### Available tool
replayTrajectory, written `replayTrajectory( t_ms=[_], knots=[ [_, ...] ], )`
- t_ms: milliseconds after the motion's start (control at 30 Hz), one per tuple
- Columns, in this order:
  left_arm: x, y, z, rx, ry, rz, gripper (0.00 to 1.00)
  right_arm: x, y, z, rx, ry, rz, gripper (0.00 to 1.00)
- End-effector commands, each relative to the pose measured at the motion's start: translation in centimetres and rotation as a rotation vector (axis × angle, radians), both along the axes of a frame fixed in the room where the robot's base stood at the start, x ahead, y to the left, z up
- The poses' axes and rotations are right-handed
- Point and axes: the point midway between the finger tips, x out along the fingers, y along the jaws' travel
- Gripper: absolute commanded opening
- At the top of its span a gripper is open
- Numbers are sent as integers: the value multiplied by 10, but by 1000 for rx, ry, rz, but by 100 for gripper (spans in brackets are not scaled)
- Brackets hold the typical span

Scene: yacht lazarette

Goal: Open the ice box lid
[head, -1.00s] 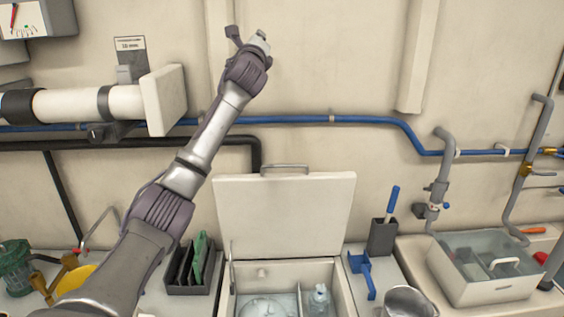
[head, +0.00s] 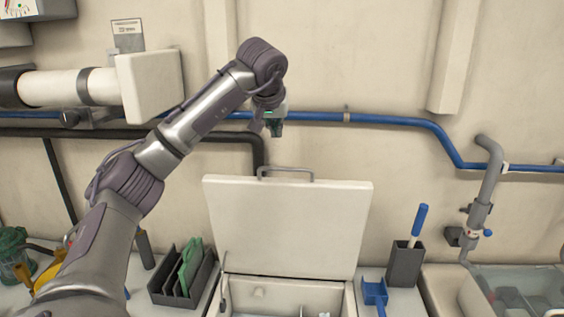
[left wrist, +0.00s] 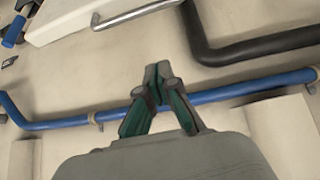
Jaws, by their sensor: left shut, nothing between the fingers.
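The ice box lid (head: 288,226) is a white panel standing raised against the back wall, with a grey bar handle (head: 285,172) along its top edge. The open ice box (head: 262,291) lies below it, its front cut off by the bottom of the head view. My left gripper (head: 276,130) hangs just above the handle, in front of the blue pipe, apart from the lid. In the left wrist view its fingertips (left wrist: 157,82) are together with nothing between them; the handle (left wrist: 140,14) and lid (left wrist: 85,16) show at the top. My right gripper is not in view.
A blue pipe (head: 400,121) and a black pipe (head: 200,133) run along the wall behind my arm. A dark rack (head: 172,290) stands left of the ice box; a grey holder (head: 404,264) with a blue-handled tool stands right of it.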

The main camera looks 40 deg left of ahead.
Motion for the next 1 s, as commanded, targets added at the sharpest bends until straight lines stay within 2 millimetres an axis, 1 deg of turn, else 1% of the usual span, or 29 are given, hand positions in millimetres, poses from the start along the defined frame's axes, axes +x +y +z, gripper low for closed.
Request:
replayTrajectory(
  t_ms=[67,167,267,400,667,700,800,1000],
  knots=[
    [-4,7,-3,29,21,17,0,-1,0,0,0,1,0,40],
    [-1,11,-9,34,26,22,0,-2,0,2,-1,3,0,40],
    [8,16,-21,32,27,21,0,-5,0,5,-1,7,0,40],
    [23,25,-44,30,27,21,0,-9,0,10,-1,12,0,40],
    [49,41,-82,28,25,20,0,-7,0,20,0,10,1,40],
    [42,37,-82,31,21,17,0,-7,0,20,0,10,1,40],
    [32,31,-86,31,21,17,0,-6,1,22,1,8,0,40],
    [18,22,-91,29,21,18,0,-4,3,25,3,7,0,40]
  ],
)
